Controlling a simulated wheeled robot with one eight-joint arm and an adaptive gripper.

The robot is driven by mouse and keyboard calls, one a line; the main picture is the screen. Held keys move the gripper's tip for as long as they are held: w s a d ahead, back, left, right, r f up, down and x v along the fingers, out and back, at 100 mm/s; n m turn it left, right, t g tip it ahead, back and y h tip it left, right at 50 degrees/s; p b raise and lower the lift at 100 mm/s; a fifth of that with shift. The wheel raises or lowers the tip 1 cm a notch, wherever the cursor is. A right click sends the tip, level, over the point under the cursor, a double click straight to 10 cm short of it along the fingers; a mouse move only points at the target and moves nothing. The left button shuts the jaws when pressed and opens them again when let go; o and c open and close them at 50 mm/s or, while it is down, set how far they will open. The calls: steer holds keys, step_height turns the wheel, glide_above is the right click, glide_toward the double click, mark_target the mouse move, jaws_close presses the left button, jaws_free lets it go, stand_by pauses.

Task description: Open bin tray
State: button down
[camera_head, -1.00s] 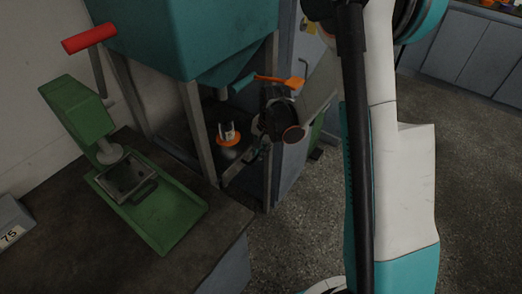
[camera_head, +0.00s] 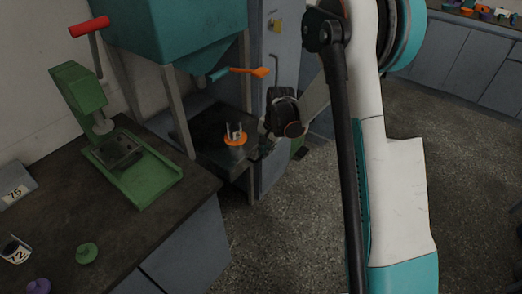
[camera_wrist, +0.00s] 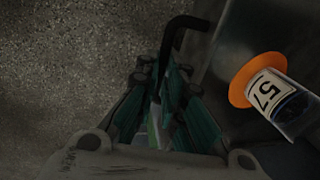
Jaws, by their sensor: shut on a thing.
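The teal bin (camera_head: 165,30) hangs on grey legs at the upper left of the head view. A dark tray-like surface (camera_head: 207,125) lies below it, bearing a jar with an orange disc (camera_head: 236,138). In the wrist view the jar (camera_wrist: 285,105) shows the label 57, with its orange disc (camera_wrist: 250,75) beside the fingers. My gripper (camera_head: 264,147) is low at the right side of this surface. In the wrist view my gripper (camera_wrist: 160,80) is shut on a black bent bar (camera_wrist: 187,22), apparently a handle. Where the bar joins the tray is unclear.
An orange lever (camera_head: 248,71) with a teal grip sticks out above my gripper. A green press (camera_head: 115,155) stands on the dark bench (camera_head: 180,200) at left, near small knobs and labelled items. Open floor (camera_head: 290,230) lies in front and right.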

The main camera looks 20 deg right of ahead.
steer(key=shift+s+d, duration=0.3)
steer(key=shift+s, duration=0.1)
steer(key=c, duration=1.7)
jaws_free()
steer(key=shift+r, duration=0.1)
steer(key=r, duration=0.4)
steer(key=s+d+r, duration=0.1)
steer(key=r, duration=0.6)
steer(key=shift+s+d+r, duration=0.15)
steer(key=shift+s+r, duration=0.15)
steer(key=shift+s, duration=0.1)
